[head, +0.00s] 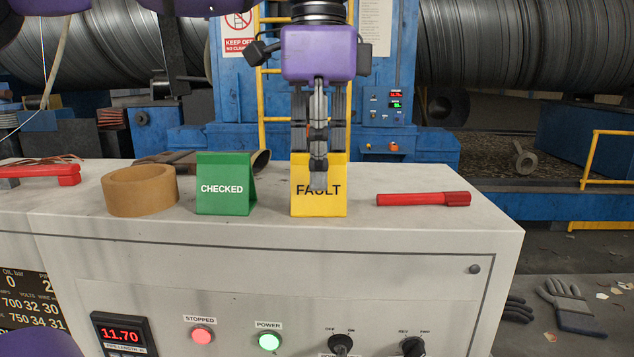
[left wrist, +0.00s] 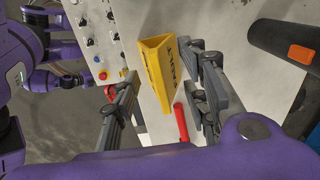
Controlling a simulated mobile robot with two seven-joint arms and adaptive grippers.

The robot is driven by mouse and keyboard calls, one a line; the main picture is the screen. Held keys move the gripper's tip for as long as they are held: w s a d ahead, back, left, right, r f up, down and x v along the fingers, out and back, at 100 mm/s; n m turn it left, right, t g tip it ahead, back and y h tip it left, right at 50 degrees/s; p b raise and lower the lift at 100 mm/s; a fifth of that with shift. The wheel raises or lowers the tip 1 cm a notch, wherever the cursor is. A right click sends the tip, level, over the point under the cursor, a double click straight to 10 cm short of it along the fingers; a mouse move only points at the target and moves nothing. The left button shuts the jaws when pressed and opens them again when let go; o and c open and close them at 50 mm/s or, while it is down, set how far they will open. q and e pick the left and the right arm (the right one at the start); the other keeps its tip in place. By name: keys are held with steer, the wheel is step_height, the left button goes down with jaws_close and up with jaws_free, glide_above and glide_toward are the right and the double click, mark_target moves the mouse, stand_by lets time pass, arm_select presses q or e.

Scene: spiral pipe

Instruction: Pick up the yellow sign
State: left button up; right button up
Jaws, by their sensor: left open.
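The yellow sign (head: 330,205), a folded tent reading FAULT, stands upright on the grey cabinet top. My left gripper (head: 318,165) points down over it, its near finger covering part of the sign's upper front. In the left wrist view, the yellow sign (left wrist: 157,75) shows between the two spread fingers of my left gripper (left wrist: 158,98). The gripper is open, with gaps visible beside the sign; the far finger is partly hidden in the head view. My right gripper is not seen.
A green CHECKED sign (head: 225,186) and a brown tape roll (head: 140,192) stand to the left. A red marker (head: 423,199) lies to the right; it also shows in the left wrist view (left wrist: 181,123). The cabinet top (head: 275,215) has a front edge close by.

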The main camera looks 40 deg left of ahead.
arm_select(q)
jaws_close()
stand_by(0.4)
